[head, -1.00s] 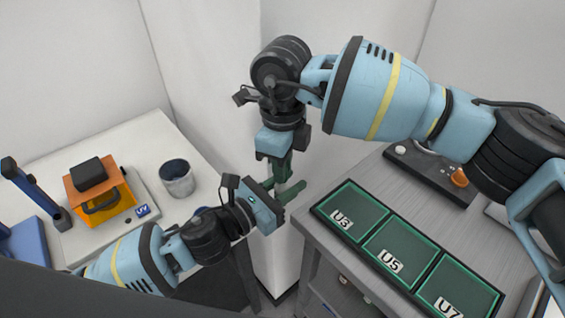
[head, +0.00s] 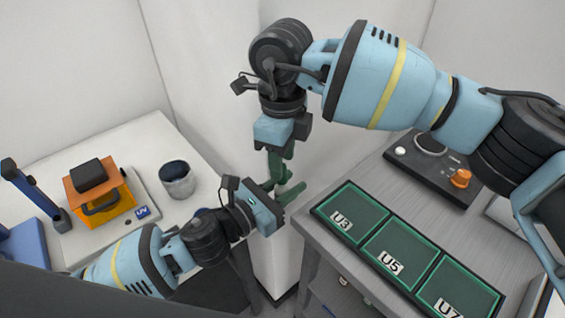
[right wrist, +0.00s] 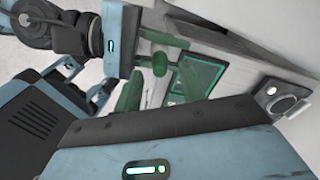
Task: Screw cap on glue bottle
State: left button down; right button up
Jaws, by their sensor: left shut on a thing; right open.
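My left gripper (head: 283,193) reaches in from the left, its green fingers pointing right. The fingers of both grippers overlap in the head view and hide most of the bottle. I cannot make out the cap or whether it sits on the bottle.
A white table at left holds an orange UV box (head: 100,198) and a grey cup (head: 177,180). The grey bench at right holds green trays marked U3 (head: 350,212), U5 and U7, and a dark device with an orange knob (head: 460,178). The grippers are over the gap between.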

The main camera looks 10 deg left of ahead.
aim_at(282, 187)
notch_tip(282, 187, up, 2)
jog(key=shift+r, duration=0.1)
jog(key=shift+c, duration=0.3)
jog(key=n, duration=0.3)
jog(key=r+n, duration=0.1)
jog(key=n, duration=0.2)
jog(key=shift+r+n, duration=0.15)
jog(key=shift+n, duration=0.15)
jog(key=n, duration=0.3)
jog(key=r+n, duration=0.1)
jog(key=n, duration=0.2)
jog(key=shift+f, duration=3.95)
jog(key=shift+c, duration=0.4)
